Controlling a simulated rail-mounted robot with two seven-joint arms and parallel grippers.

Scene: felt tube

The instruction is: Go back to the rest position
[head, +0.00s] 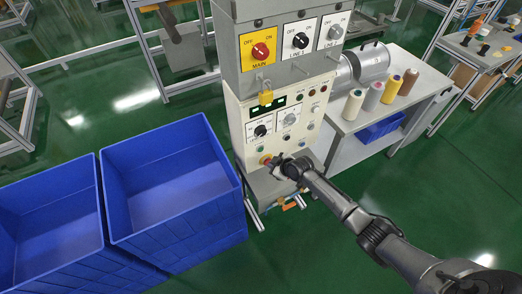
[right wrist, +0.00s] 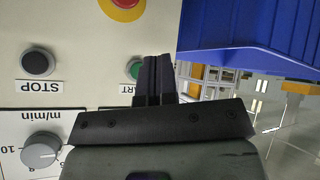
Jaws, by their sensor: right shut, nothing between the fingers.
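My right gripper (head: 276,162) is at the lower front of the grey-white control cabinet (head: 238,120), its arm reaching in from the lower right. In the right wrist view its two dark fingers (right wrist: 156,72) are shut together with nothing between them. They cover part of the green START button (right wrist: 133,69); I cannot tell whether they touch it. A black STOP button (right wrist: 37,63) is to the left, and a red button on a yellow disc (right wrist: 123,4) is at the top edge. My left gripper is not in view.
Two blue crates (head: 165,143) stand on the green floor left of the cabinet. A table (head: 362,124) with several yarn cones (head: 390,89) stands to its right. A padlock (head: 265,97) hangs on the cabinet. Open floor (head: 460,170) lies at the right.

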